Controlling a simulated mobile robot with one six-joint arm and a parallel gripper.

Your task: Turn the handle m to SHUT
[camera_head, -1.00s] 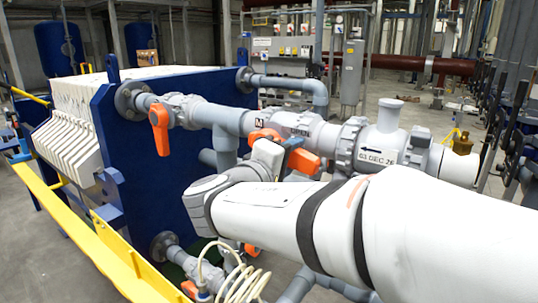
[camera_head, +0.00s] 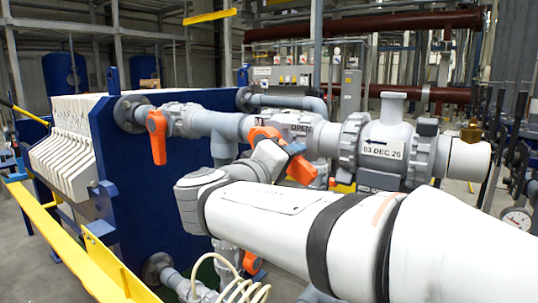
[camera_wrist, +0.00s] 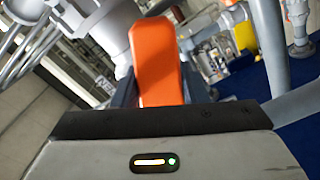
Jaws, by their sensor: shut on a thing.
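The orange lever handle m (camera_head: 302,169) is on the upper grey pipe, below a small M label and a plate reading OPEN (camera_head: 301,129). It slants down to the right, with an orange upper part to the left of the jaws. My gripper (camera_head: 292,149) is shut on the handle, and its blue-grey jaw crosses it. In the wrist view the handle (camera_wrist: 157,62) stands up between the dark jaws of my gripper (camera_wrist: 158,92). The jaws and my wrist hide part of the handle and the valve behind.
Another orange handle (camera_head: 156,138) hangs down on the same pipe to the left. A grey valve body (camera_head: 381,150) tagged 03 DEC 26 is to the right. The blue press plate (camera_head: 120,190) stands behind. A yellow rail (camera_head: 70,246) runs at lower left.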

